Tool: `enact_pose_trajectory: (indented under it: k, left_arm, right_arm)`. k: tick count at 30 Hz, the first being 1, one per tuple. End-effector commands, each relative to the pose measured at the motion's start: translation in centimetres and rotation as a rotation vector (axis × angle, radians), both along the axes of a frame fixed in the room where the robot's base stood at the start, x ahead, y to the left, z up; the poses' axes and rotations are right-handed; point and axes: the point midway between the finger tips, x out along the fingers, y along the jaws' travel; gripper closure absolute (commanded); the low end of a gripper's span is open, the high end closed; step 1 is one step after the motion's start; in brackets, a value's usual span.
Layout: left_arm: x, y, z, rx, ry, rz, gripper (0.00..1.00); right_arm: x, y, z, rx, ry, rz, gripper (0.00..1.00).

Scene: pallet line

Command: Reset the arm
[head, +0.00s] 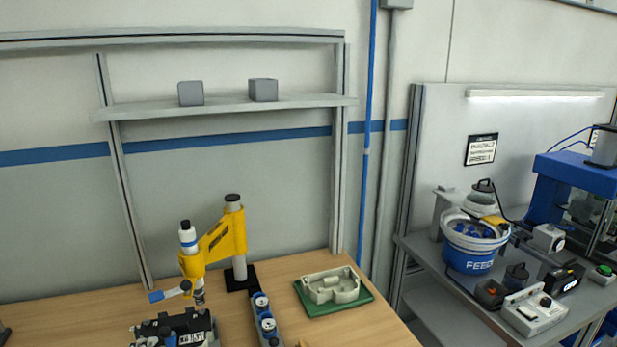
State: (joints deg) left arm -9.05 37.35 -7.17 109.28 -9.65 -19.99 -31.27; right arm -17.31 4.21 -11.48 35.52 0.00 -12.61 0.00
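A yellow jointed arm (222,239) stands on the wooden bench, on a grey post (239,268) with a black base. A short blue-ended lever (170,292) points left near the tool's lower end. The tool's tip hangs above and behind a dark fixture (175,328) at the bottom edge. I cannot tell whether they touch. Neither of my grippers shows in the head view.
The wooden bench (80,316) also holds a blue-grey block with round dials (265,320) and a green tray (342,305) with a beige casting (331,286). A shelf (225,106) with two grey boxes is above. A blue feeder bowl (470,252) stands on the right-hand table.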

Motion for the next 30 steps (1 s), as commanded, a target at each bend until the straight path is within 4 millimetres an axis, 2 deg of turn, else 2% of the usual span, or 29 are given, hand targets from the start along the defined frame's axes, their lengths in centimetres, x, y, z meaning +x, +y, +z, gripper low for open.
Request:
enact_pose_trajectory:
  k: [1,3,6,9,15,25,27,30]
  left_arm:
    - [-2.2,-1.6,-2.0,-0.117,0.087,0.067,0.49]
    - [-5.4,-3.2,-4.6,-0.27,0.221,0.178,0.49]
    - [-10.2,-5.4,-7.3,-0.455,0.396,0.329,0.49]
    - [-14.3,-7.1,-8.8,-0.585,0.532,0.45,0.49]
    - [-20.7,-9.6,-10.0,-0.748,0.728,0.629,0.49]
    - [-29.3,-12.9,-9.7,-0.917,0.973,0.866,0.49]
    - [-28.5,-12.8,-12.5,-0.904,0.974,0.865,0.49]
    - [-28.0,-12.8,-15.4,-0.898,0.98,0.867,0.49]
  right_arm:
    - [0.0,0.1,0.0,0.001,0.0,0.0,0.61]
    - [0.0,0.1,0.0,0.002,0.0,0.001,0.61]
    - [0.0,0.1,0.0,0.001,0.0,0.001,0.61]
    - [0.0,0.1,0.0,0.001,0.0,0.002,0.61]
    - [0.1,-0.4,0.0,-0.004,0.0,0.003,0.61]
    - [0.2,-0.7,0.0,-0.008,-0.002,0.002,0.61]
    - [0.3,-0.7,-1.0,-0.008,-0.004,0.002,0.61]
    - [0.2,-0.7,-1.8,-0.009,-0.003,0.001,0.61]
